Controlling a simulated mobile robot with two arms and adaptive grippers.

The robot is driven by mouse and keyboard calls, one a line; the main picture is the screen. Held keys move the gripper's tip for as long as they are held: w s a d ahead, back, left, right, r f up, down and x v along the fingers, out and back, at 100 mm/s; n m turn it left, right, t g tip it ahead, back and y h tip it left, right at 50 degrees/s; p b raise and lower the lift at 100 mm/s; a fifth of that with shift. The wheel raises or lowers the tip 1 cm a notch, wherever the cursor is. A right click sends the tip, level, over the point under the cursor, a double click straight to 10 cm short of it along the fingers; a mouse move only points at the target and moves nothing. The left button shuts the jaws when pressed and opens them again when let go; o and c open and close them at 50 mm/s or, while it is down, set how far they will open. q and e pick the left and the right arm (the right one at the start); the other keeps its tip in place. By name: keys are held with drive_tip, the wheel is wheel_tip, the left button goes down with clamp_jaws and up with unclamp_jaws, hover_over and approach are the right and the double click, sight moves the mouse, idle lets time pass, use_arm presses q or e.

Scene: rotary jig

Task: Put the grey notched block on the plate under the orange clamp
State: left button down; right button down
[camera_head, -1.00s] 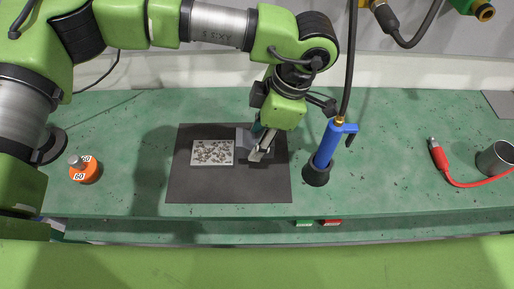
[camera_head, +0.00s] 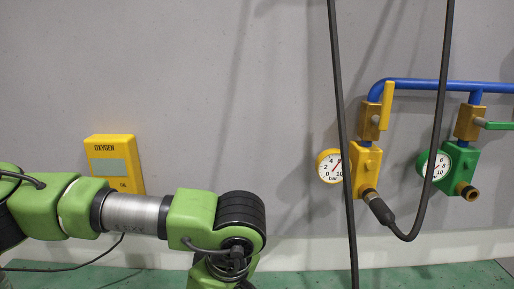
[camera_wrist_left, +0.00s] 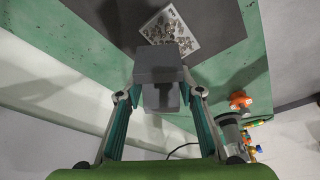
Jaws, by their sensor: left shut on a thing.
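My left gripper (camera_wrist_left: 160,93) shows in the left wrist view, with its two fingers on either side of the grey notched block (camera_wrist_left: 158,64). It is shut on the block and holds it near the fingertips, notch side toward the wrist. Table and floor show behind the block, so it looks raised. A small orange part (camera_wrist_left: 240,100) sits on a grey cylinder (camera_wrist_left: 231,128) at the right of that view; I cannot tell whether it is the orange clamp. The plate under the clamp cannot be made out. The head view shows my left arm but not its gripper. My right gripper is not in view.
A speckled light panel (camera_wrist_left: 182,30) lies on the dark mat (camera_wrist_left: 220,25) beyond the block. The green table (camera_wrist_left: 90,60) has bare room around the mat. In the head view, a yellow oxygen box (camera_head: 115,160), gauges and hanging black hoses (camera_head: 345,150) are at the wall.

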use_arm(q)
drive_tip(key=s+a+f+m+t+h, duration=0.1)
drive_tip(key=s+a+m+h, duration=0.1)
drive_tip(key=a+m, duration=0.8)
drive_tip(key=shift+s+a+m+h, duration=0.3)
drive_tip(key=shift+m+h, duration=0.1)
drive_tip(key=shift+m, duration=0.1)
idle(0.6)
